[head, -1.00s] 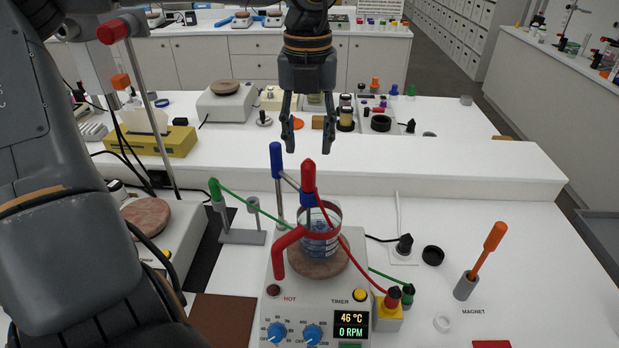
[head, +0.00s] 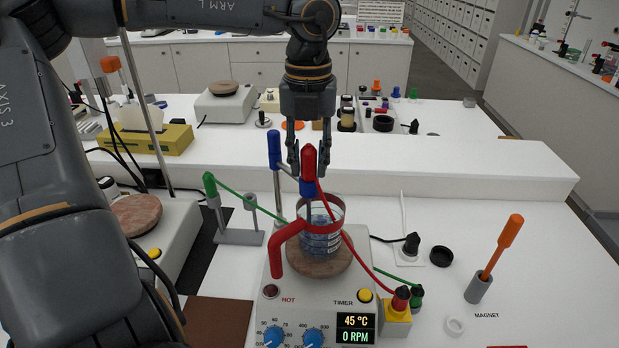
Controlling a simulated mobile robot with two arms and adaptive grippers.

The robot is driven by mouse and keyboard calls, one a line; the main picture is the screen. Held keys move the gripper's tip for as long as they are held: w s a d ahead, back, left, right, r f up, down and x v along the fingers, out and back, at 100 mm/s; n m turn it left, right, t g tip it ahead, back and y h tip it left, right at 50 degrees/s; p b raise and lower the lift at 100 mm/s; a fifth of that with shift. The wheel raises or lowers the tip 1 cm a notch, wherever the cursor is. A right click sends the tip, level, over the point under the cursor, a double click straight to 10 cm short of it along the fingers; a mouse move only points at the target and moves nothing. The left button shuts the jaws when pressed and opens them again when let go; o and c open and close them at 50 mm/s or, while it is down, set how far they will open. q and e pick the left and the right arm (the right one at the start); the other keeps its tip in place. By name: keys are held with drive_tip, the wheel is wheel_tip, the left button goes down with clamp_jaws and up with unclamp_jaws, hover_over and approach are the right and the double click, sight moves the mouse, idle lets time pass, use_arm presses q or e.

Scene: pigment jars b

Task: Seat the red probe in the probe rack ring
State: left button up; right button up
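The red probe (head: 309,163) stands upright over the beaker (head: 320,238) on the hotplate, held at a blue clamp (head: 307,188) on a metal post. Its red cable runs down to a yellow-based plug. My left gripper (head: 307,168) points down with its fingers on either side of the probe's red top, open, with small gaps showing; whether it touches I cannot tell. The grey probe rack (head: 240,237) stands left of the hotplate. The green probe (head: 210,186) is in its left holder, and its right ring (head: 250,202) looks empty. My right gripper is out of view.
The beaker has a red band and handle (head: 278,250). The blue-topped post (head: 275,150) stands close to the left gripper. A green cable crosses between rack and hotplate. An orange-handled magnet rod (head: 507,235) stands at right. A raised white shelf (head: 450,160) lies behind.

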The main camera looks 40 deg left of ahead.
use_arm(q)
drive_tip(key=c, duration=0.3)
drive_tip(key=o, duration=0.3)
clamp_jaws()
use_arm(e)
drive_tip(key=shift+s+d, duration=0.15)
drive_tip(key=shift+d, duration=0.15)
use_arm(q)
drive_tip(key=shift+r+p, duration=0.5)
drive_tip(key=shift+r, duration=0.4)
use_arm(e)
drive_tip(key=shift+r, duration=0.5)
use_arm(q)
drive_tip(key=shift+r+p, duration=1.5)
drive_tip(key=shift+r, duration=0.75)
wheel_tip(320, 180, up, 12)
drive_tip(key=p, duration=0.8)
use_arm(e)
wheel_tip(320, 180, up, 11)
use_arm(q)
drive_tip(key=shift+f, duration=0.2)
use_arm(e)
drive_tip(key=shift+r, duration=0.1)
